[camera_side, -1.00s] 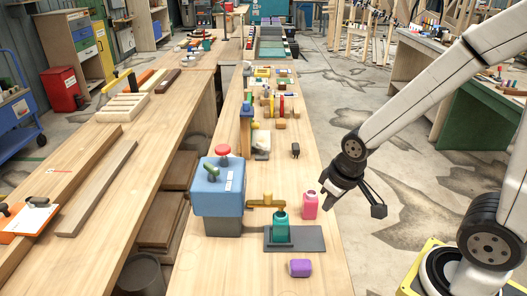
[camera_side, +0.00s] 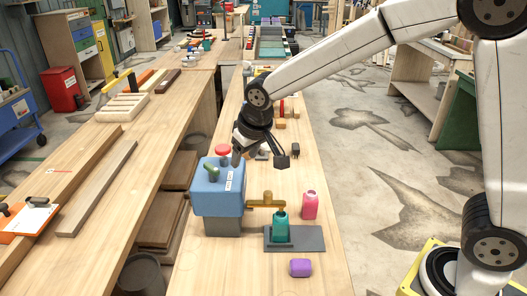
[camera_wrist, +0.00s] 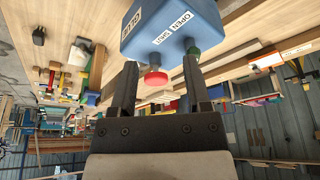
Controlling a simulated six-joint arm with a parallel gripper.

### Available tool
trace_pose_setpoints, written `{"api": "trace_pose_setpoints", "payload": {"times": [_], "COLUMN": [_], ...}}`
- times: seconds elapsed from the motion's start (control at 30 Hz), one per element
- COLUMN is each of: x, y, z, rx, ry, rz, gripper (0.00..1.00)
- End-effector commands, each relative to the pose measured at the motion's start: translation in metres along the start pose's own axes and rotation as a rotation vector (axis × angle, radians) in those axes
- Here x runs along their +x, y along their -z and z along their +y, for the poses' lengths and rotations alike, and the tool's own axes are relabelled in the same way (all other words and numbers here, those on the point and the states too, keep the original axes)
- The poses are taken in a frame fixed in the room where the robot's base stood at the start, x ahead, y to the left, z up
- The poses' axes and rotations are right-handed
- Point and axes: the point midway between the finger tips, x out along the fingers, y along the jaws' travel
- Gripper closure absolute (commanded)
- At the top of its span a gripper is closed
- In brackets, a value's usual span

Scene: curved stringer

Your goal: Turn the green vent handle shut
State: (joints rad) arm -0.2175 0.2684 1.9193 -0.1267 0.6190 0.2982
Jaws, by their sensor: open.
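The green vent handle (camera_side: 211,172) is on top of a blue box (camera_side: 216,202) and looks slanted in the side view. In the wrist view the handle (camera_wrist: 193,50) shows as a green end beside the box's OPEN and SHUT labels, close to the right finger's tip. A red knob (camera_side: 223,149) stands beside the handle; in the wrist view the red knob (camera_wrist: 154,80) appears between the fingers. My gripper (camera_side: 239,157) is open and empty, just above and right of the box top. Whether a finger touches the handle cannot be told.
A brown spout (camera_side: 266,204) reaches from the box over a teal bottle (camera_side: 281,228) on a grey plate (camera_side: 312,240). A pink bottle (camera_side: 310,206) and a purple block (camera_side: 300,267) stand nearby. Small parts lie farther back on the bench.

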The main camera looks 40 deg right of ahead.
Motion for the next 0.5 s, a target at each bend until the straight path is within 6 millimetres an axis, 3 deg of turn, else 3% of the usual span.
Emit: {"api": "trace_pose_setpoints", "payload": {"times": [0.2, 0.5], "x": [-0.009, -0.014], "y": [0.040, 0.053], "z": [-0.032, -0.043], "rx": [0.003, 0.010], "ry": [0.000, 0.000], "rz": [0.035, 0.047], "gripper": [0.38, 0.38]}}
